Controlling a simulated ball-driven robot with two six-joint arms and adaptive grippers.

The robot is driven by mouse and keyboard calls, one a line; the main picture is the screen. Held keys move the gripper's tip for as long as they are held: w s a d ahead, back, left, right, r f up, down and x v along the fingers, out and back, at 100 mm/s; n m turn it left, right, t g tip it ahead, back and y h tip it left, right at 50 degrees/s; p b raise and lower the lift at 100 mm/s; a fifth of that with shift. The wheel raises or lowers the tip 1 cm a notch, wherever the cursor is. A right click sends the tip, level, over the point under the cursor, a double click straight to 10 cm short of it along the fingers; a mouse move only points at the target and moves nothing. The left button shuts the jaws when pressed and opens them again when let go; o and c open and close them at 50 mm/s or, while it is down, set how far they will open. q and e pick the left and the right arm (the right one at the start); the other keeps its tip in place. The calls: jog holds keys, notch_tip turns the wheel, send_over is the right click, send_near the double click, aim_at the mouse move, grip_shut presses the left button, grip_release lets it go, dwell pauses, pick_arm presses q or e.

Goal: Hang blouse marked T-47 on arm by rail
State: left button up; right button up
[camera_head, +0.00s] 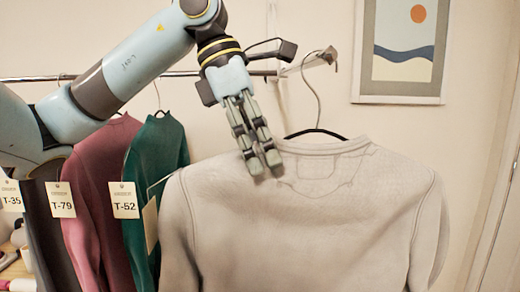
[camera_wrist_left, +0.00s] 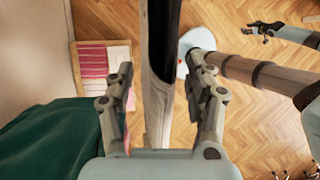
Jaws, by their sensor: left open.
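A pale grey blouse (camera_head: 310,215) hangs upright on a dark hanger (camera_head: 316,132) in the head view. The hanger's hook is at the end of a short arm (camera_head: 300,68) by the rail; whether it bears on the arm is hard to tell. No T-47 mark is readable on it. My left gripper (camera_head: 264,168) points down in front of the blouse's collar, left of the hook. In the left wrist view its fingers (camera_wrist_left: 160,90) are apart, with a dark and pale strip between them that I cannot identify surely. My right gripper (camera_wrist_left: 262,32) shows small there; its jaws are unclear.
The rail (camera_head: 180,73) runs along the wall. A green garment tagged T-52 (camera_head: 158,155), a maroon one tagged T-79 (camera_head: 95,165) and a dark one (camera_head: 52,235) hang left of the blouse. A framed picture (camera_head: 402,98) is on the wall at right.

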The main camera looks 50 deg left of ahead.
pick_arm(q)
jog(key=v, duration=1.2)
